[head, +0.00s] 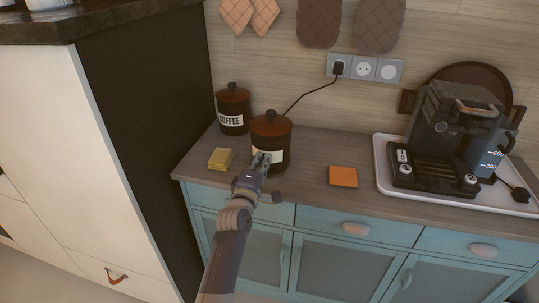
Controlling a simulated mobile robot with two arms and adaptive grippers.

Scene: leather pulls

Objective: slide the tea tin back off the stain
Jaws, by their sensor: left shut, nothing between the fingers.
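The tea tin (272,132), a dark canister with a reddish-brown lid and a pale label, stands upright on the wooden counter (310,172). My left gripper (262,158) is shut and empty at the front of the tin, over its label. I cannot tell whether the fingertips touch the tin. The gripper and wrist cover part of the label and the counter in front of it. No stain can be made out on the counter. My right gripper is not in view.
The coffee tin (233,108) stands behind and left of the tea tin. A yellow sponge (221,158) lies to the left, an orange cloth (343,176) to the right. A coffee machine (445,135) sits on a white tray (384,165). A cord runs to the wall socket behind.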

